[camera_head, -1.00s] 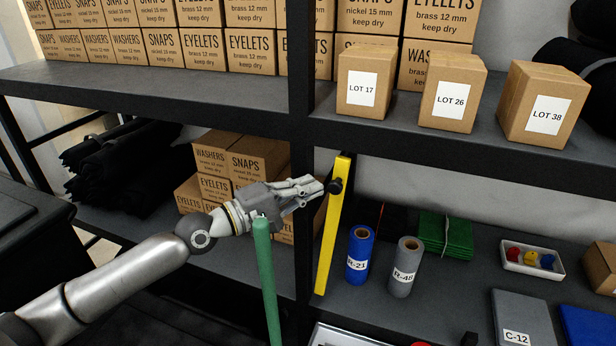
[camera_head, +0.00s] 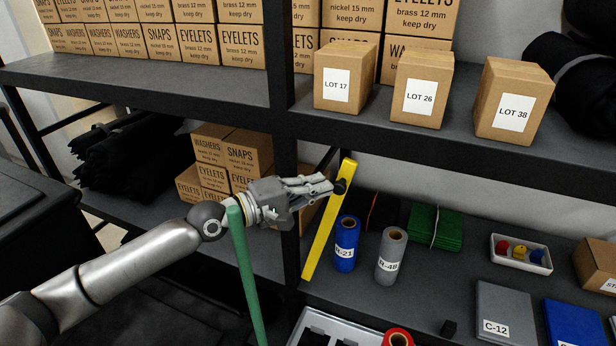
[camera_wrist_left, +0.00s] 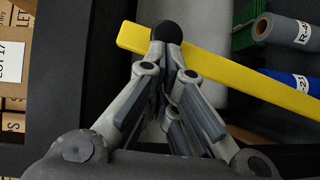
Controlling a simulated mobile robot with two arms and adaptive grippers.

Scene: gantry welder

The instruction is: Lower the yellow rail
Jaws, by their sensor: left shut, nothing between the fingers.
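The yellow rail (camera_head: 328,222) stands steeply in front of the middle shelf, its top leaning to the right and its lower end by the black shelf post. A black knob (camera_head: 340,186) sits near its upper end. My left gripper (camera_head: 328,186) is shut and empty, with its fingertips right at the knob. In the left wrist view, the closed fingertips (camera_wrist_left: 170,46) meet or nearly meet the round black knob (camera_wrist_left: 166,31), and the yellow rail (camera_wrist_left: 240,75) runs behind them. Whether they touch cannot be told. My right gripper is not in view.
A green bar (camera_head: 244,270) rises in front of my left wrist. Blue roll R-21 (camera_head: 346,245) and grey roll R-48 (camera_head: 389,258) stand right of the rail. Stacked cartons (camera_head: 215,175) are behind the wrist. LOT boxes (camera_head: 345,80) stand on the shelf above.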

